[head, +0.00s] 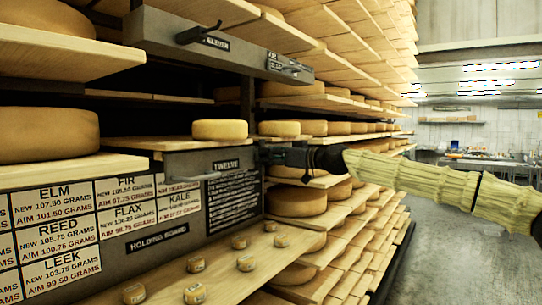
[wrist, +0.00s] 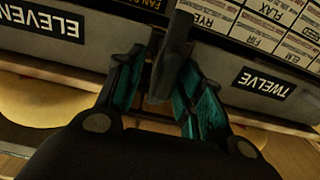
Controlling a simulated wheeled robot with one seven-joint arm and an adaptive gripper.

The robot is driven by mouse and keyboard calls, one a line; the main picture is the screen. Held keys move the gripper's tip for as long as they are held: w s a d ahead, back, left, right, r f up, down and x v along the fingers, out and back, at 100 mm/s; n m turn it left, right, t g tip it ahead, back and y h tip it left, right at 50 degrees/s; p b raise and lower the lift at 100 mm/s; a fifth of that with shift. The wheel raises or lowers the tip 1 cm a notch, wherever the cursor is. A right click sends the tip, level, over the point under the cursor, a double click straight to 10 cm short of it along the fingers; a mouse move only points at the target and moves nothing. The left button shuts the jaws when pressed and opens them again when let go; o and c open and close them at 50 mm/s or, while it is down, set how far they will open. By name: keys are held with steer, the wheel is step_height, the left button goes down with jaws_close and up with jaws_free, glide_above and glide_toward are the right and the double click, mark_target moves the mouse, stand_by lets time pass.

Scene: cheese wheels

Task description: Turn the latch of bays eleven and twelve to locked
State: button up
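A dark latch lever (wrist: 172,58) stands between my two finger pads in the wrist view. The fingers (wrist: 162,95) are spread on either side of it; I cannot tell if either touches it. In the wrist view the ELEVEN label (wrist: 42,22) is left of the lever and the TWELVE label (wrist: 264,83) right, both upside down. My gripper hides the lever in the head view.
A weight board (head: 80,228) hangs at left. Several small cheeses lie on a lower shelf (head: 225,275). The aisle floor (head: 450,260) is clear.

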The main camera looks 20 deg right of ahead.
steer(key=shift+s+r, duration=0.4)
steer(key=shift+s, duration=0.15)
steer(key=c, duration=0.7)
steer(key=shift+w+f, duration=0.1)
jaws_close()
